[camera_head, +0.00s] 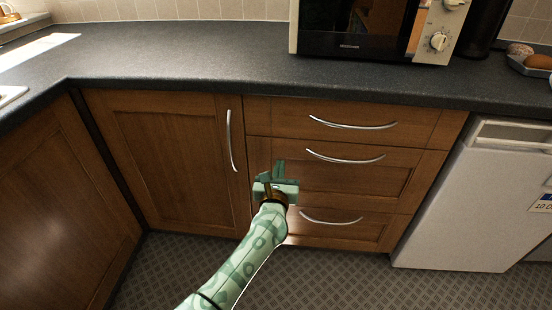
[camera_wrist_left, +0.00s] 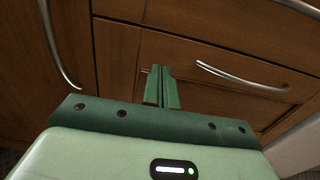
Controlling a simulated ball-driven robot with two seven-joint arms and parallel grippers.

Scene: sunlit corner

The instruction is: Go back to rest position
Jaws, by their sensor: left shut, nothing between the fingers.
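My left gripper (camera_head: 280,170) is at the middle of the head view, in front of the wooden drawers and near the edge of the cupboard door. It is green, shut and empty. In the left wrist view its two fingers (camera_wrist_left: 162,88) stand side by side and pressed together, with drawer fronts behind them. Whether the fingers touch the drawer front cannot be told. My left arm comes up from the bottom of the head view. My right gripper is in neither view.
Three drawers with curved metal handles (camera_head: 345,158) are closed. A closed cupboard door (camera_head: 170,160) is left of them. A dark counter (camera_head: 190,55) runs above, bearing a microwave (camera_head: 350,45). A white appliance (camera_head: 475,200) stands at right. Patterned floor (camera_head: 340,280) lies clear below.

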